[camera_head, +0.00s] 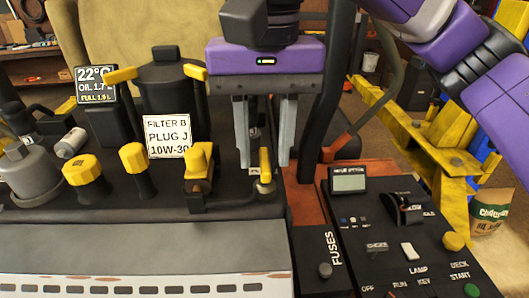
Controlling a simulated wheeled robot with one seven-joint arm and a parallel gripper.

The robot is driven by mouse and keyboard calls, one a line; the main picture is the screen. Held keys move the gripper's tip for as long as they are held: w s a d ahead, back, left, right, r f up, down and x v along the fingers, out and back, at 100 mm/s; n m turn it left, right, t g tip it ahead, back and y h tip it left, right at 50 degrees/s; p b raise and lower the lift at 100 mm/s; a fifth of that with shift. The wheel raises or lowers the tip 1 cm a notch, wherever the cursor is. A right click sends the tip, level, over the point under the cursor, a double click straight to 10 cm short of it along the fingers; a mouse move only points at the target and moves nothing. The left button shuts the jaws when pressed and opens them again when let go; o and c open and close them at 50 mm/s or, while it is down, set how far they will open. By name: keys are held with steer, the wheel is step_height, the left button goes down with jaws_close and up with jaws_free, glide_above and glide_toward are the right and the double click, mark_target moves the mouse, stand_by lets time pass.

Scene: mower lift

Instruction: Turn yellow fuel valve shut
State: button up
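My gripper (264,158) points down from its purple body, with its two grey fingers apart. A small upright yellow lever (265,165) on a round metal base shows in the gap between the fingertips. I cannot tell whether either finger touches it. Another yellow handle (199,160) on a brass-coloured fitting stands to the left, outside the fingers. The frame does not make clear which of these two is the fuel valve.
Yellow knobs (83,170), a dark canister (168,95) and a "FILTER B" sign (168,136) stand left. A black control panel (385,235) lies right. A dark upright bar (326,90) rises close to my gripper's right side.

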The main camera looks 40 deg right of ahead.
steer(key=shift+f, duration=1.2)
jaws_close()
